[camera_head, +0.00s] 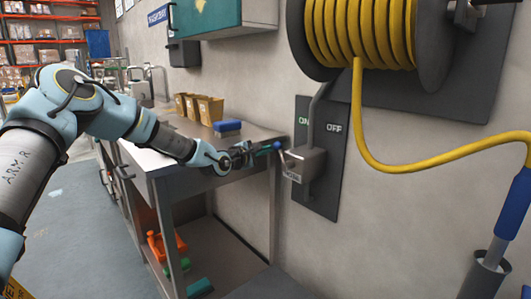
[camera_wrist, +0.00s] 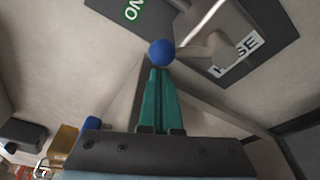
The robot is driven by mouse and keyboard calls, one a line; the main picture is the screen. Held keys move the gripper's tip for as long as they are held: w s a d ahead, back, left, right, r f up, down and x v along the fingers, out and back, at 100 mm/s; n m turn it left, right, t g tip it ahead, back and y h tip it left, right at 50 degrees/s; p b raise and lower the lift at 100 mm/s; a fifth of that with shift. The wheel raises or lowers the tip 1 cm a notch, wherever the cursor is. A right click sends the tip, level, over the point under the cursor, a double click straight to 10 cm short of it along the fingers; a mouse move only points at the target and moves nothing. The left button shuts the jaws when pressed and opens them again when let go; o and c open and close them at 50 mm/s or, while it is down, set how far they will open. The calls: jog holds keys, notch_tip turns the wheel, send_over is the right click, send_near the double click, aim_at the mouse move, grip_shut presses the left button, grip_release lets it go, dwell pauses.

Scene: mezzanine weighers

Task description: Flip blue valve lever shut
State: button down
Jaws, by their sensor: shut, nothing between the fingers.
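The blue ball knob (camera_head: 277,145) of the valve lever sticks out on the left side of the grey valve box (camera_head: 305,163), towards the ON side of the dark panel (camera_head: 325,190). My gripper (camera_head: 267,149) reaches in from the left with its fingertips at the knob. In the wrist view the teal fingers (camera_wrist: 160,72) are pressed together, and the blue knob (camera_wrist: 161,52) sits just beyond their tips, not between them. I cannot tell whether they touch it. The lever's short stem runs right from the knob to the valve body. The HOSE label (camera_wrist: 237,53) shows there.
A yellow hose reel (camera_head: 365,35) hangs above the panel, its hose looping right. A metal workbench (camera_head: 160,158) below my arm holds tan bins (camera_head: 208,108) and a blue item (camera_head: 227,128). A wall cabinet (camera_head: 220,18) is above. The floor at left is open.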

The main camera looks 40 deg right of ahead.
aim_at(277, 148)
jog(key=shift+s+r+m+b, duration=0.2)
jog(key=shift+s+m+b, duration=0.05)
jog(key=shift+m+b, duration=0.15)
jog(key=s+m+b, duration=0.1)
jog(key=m+b, duration=0.1)
jog(key=s+r+m+h+b, duration=0.1)
jog(key=s+m+b, duration=0.1)
jog(key=b, duration=0.1)
jog(key=shift+a+r+m+t, duration=0.1)
jog(key=shift+r+m+t, duration=0.05)
jog(key=shift+m+t, duration=0.15)
jog(key=s+m+b, duration=0.1)
jog(key=s+m+h+b, duration=0.1)
jog(key=b, duration=0.1)
jog(key=shift+r+m, duration=0.15)
jog(key=shift+m, duration=0.25)
jog(key=s+m+b, duration=0.1)
jog(key=m+b, duration=0.1)
jog(key=s+m+h+b, duration=0.1)
jog(key=s+m+b, duration=0.1)
jog(key=m+b, duration=0.1)
jog(key=shift+s+a+g+b, duration=0.1)
jog(key=shift+a+g+b, duration=0.05)
jog(key=shift+g+b, duration=0.2)
jog(key=shift+m, duration=0.3)
jog(key=shift+r, duration=0.1)
